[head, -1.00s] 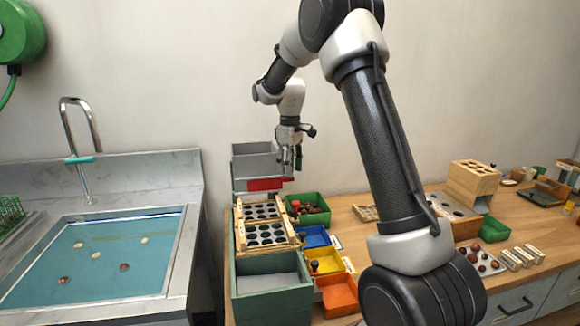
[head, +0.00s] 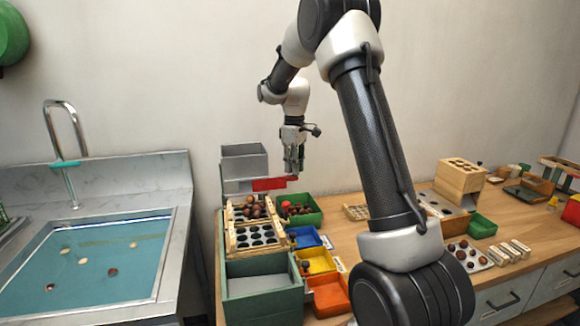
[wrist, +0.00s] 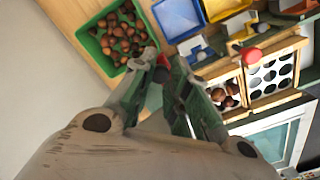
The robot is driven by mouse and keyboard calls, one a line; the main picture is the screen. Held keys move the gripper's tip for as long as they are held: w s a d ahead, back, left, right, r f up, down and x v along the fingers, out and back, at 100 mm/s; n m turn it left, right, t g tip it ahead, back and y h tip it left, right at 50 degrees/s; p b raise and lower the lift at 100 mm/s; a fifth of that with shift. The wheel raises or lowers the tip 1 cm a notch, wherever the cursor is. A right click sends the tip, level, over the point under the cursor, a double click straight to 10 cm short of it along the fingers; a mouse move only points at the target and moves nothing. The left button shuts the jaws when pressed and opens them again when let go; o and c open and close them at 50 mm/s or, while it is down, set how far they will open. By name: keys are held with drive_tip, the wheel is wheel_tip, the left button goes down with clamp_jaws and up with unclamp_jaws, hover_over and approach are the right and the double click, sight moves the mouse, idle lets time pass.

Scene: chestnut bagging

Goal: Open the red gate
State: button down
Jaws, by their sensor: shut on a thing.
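The red gate (head: 268,184) is a flat red plate at the front foot of the grey hopper (head: 244,162), and it sticks out past the hopper's right side. My gripper (head: 293,173) points down at the gate's right end and is shut on it. In the wrist view, my gripper's fingertips (wrist: 160,66) close around a small red part, and most of the gate is hidden. Chestnuts (head: 250,207) lie on the upper holed panel of the wooden sorting rack (head: 229,240), in front of the hopper.
A green bin of chestnuts (head: 318,217) stands right of the rack, with blue (head: 317,242), yellow (head: 327,268) and orange (head: 330,300) bins nearer. A larger green box (head: 262,308) is at the front. The sink (head: 150,300) is to the left.

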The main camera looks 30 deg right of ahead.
drive_tip(key=c, duration=1.3)
unclamp_jaws()
drive_tip(key=shift+c, duration=0.2)
drive_tip(key=shift+r, duration=0.15)
wheel_tip(320, 180, up, 12)
